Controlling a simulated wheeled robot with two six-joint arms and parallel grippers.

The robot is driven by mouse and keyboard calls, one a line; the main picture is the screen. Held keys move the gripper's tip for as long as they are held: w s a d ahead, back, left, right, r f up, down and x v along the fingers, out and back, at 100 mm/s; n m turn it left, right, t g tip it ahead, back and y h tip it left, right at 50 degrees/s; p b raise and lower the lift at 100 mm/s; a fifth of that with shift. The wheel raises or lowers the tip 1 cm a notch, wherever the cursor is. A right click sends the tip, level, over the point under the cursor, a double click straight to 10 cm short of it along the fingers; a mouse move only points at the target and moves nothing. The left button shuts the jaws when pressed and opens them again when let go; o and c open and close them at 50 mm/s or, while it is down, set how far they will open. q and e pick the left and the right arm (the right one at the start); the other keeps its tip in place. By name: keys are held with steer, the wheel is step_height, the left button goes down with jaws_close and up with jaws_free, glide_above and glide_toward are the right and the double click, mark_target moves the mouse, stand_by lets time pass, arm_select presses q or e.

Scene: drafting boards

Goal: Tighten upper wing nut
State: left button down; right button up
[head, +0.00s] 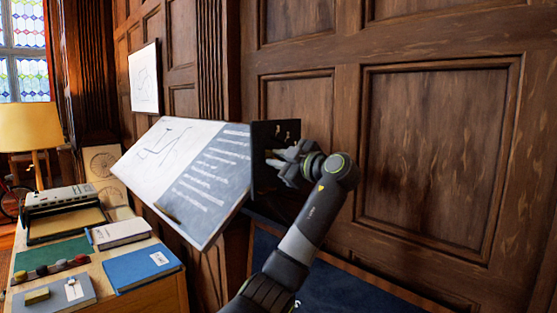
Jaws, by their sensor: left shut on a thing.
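The drafting board (180,160) is tilted, with its dark side panel (262,135) facing right. Small brass-coloured fittings (283,134) show near the top of that panel; they are too small to tell clearly which is the upper wing nut. My left gripper (272,158) is just below these fittings, with its fingers pointing left at the panel. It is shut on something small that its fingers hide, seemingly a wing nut. My right gripper is not in view.
A wooden desk at lower left holds a blue book (140,268), a white book (121,233), a typewriter-like machine (60,200) and a lamp (30,128). The panelled wall (440,150) stands close behind and right of my arm.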

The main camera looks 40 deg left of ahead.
arm_select(q)
steer(key=m+b, duration=0.1)
steer(key=m, duration=0.5)
steer(key=m+b, duration=0.2)
steer(key=m, duration=0.4)
steer(key=m+b, duration=0.2)
steer(key=m, duration=0.5)
steer(key=shift+s, duration=0.35)
steer(key=m, duration=0.3)
steer(key=shift+r+m, duration=0.15)
steer(key=shift+m, duration=0.15)
steer(key=shift+m+p, duration=0.45)
steer(key=shift+m, duration=1.15)
